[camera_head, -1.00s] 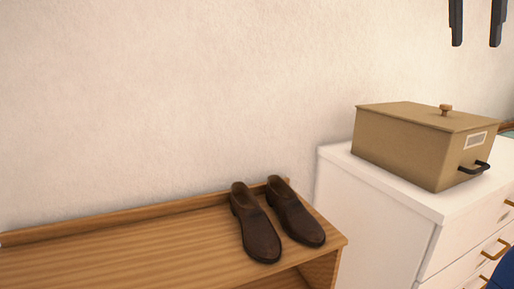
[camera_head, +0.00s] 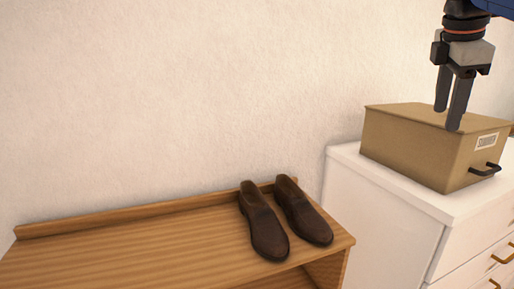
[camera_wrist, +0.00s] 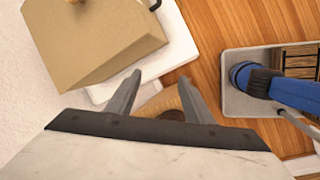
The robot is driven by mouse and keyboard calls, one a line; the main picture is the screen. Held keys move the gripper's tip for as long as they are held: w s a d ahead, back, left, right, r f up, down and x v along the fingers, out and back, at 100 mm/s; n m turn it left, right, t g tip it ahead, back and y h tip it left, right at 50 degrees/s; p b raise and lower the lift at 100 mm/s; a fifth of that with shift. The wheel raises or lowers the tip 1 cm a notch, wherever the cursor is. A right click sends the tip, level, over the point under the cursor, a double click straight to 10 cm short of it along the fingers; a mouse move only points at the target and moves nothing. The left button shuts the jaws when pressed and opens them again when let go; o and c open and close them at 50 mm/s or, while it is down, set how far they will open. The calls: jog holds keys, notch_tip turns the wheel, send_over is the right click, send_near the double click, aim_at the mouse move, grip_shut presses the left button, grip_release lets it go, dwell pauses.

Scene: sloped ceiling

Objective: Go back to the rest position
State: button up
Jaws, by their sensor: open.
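My gripper (camera_head: 447,118) hangs at the upper right of the head view, fingers pointing down. It is open, with nothing between the fingers. In that view its fingertips overlap the lid of a tan box (camera_head: 405,145) and hide its knob; I cannot tell the gap between them. In the wrist view the open fingers (camera_wrist: 160,78) appear below the box (camera_wrist: 95,40), apart from it. The box has a label and a dark handle.
The box stands on a white drawer cabinet (camera_head: 390,210). Left of it is a wooden bench (camera_head: 130,255) with two brown shoes, the left shoe (camera_head: 264,225) and the right shoe (camera_head: 303,212). Wooden floor (camera_wrist: 205,45) shows in the wrist view. The wall (camera_head: 180,90) is bare.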

jog(key=s+a+f+m+y, duration=0.1)
jog(key=s+a+f+m, duration=0.2)
jog(key=f, duration=0.9)
jog(key=s+a+f+m+t+y, duration=0.1)
jog(key=s+a+f+m, duration=0.3)
jog(key=f, duration=0.9)
jog(key=s+a+f+m+y, duration=0.1)
jog(key=s+a+f+m, duration=0.3)
jog(key=f, duration=0.9)
jog(key=s+m, duration=0.2)
jog(key=m, duration=0.1)
jog(key=shift+a+m+t, duration=0.15)
jog(key=shift+m+t, duration=0.15)
jog(key=shift+s+r, duration=0.1)
